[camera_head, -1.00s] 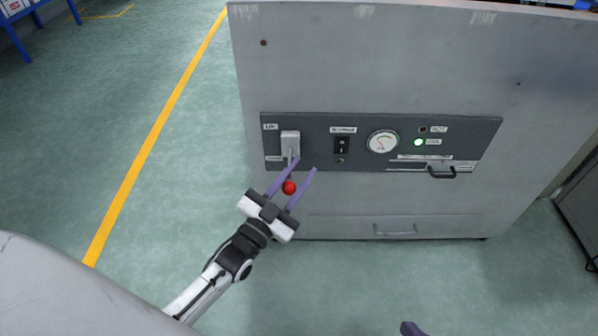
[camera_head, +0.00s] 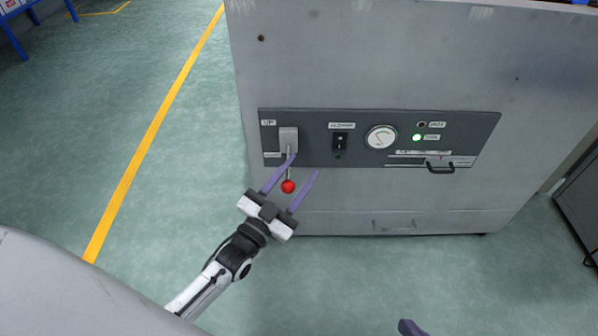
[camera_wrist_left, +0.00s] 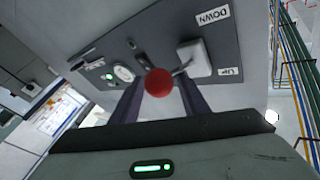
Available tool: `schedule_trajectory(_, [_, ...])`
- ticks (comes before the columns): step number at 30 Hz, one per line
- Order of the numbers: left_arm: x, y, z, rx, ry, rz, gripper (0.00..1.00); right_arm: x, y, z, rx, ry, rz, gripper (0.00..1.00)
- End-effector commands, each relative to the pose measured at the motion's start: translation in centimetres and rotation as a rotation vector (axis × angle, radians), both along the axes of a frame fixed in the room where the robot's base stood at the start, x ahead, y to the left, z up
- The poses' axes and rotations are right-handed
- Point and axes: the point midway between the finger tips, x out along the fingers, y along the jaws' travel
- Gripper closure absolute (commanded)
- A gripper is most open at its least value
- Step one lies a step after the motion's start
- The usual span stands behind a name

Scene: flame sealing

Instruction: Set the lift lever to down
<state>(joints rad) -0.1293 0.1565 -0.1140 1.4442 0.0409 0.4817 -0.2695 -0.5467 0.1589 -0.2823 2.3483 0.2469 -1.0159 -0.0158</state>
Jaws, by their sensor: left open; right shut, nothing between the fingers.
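The lift lever has a grey housing (camera_head: 288,138) at the left end of the dark control panel and a thin stem with a red ball knob (camera_head: 288,186). In the head view the stem slants out below the housing. My left gripper (camera_head: 305,165) is open, and its purple fingers lie on either side of the knob. In the left wrist view the red knob (camera_wrist_left: 158,82) appears between the fingers; contact cannot be made out. DOWN (camera_wrist_left: 212,16) and UP (camera_wrist_left: 230,72) labels flank the housing there. Only a purple tip of my right gripper (camera_head: 411,328) shows at the bottom edge, shut.
The panel (camera_head: 365,125) on the grey cabinet (camera_head: 400,60) also carries a black switch (camera_head: 340,145), a round gauge (camera_head: 381,138), a lit green lamp (camera_head: 417,138) and a slider with a black handle (camera_head: 440,169). Open green floor lies left of the cabinet.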

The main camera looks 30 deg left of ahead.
Motion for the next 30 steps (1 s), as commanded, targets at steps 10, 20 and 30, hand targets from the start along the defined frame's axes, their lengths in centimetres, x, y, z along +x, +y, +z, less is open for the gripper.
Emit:
schedule_trajectory(10, [0.0, 0.5, -0.4, 0.000, 0.010, 0.007, 0.56, 0.4, 0.1, 0.2, 0.003, -0.009, -0.001, 1.00])
schedule_trajectory(20, [-1.5, 0.9, -2.0, 0.000, 0.017, 0.007, 0.56, 0.3, 0.0, -0.3, 0.001, -0.007, 0.000, 1.00])
schedule_trajectory(30, [-3.2, 1.6, -3.5, -0.002, 0.014, 0.008, 0.56, 0.2, 0.0, -1.1, 0.000, -0.005, 0.000, 1.00])
